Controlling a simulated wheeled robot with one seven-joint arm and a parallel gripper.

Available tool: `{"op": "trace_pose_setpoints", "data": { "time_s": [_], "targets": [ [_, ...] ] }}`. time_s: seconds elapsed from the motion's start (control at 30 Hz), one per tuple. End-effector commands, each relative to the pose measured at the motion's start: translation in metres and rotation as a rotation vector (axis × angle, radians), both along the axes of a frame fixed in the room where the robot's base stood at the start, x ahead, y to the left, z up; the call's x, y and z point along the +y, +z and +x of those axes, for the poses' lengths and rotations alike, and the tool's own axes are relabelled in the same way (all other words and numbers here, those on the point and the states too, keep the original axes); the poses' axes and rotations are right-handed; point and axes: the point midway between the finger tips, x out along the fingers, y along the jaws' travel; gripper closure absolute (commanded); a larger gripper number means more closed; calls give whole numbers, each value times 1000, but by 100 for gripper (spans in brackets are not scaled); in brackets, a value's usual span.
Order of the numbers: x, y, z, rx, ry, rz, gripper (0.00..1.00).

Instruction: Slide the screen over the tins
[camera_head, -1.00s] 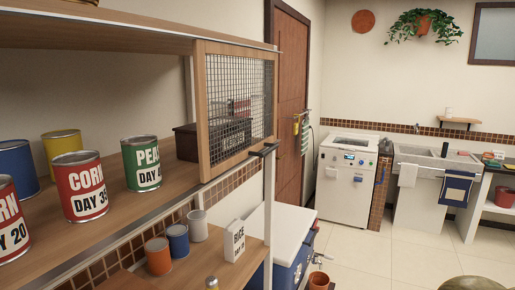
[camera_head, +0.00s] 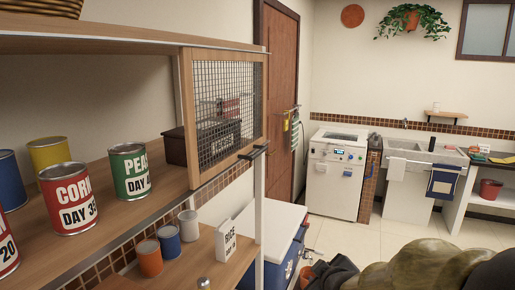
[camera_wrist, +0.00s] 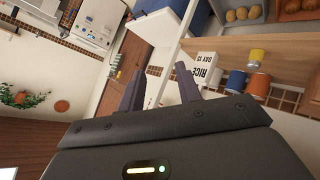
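The screen (camera_head: 224,112) is a wood-framed wire mesh panel at the right end of the upper shelf, with a dark bar handle (camera_head: 254,152) at its lower right corner. To its left, uncovered tins stand on the shelf: a red corn tin (camera_head: 68,199), a green peas tin (camera_head: 130,172), a yellow tin (camera_head: 49,151), a blue tin (camera_head: 11,181) and a partly cut-off red tin (camera_head: 7,247). My gripper (camera_wrist: 158,72) is open with nothing between its fingers in the wrist view. It is apart from the screen. A dark crate (camera_head: 176,147) sits partly behind the mesh.
The lower shelf holds small tins (camera_head: 169,241) and a white rice box (camera_head: 226,241). A blue cooler (camera_head: 285,240) with a white lid stands beyond the shelf. A washing machine (camera_head: 335,175) and sink (camera_head: 410,185) line the back wall. Open floor lies before them.

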Motion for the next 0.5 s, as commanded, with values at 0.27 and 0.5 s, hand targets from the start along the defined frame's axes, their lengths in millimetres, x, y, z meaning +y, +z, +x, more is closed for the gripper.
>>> {"op": "trace_pose_setpoints", "data": {
  "time_s": [0.27, 0.5],
  "targets": [
    [68, 147, 55, -630, 368, -357, 66],
    [96, 202, 56, -899, 454, -512, 66]
  ]
}}
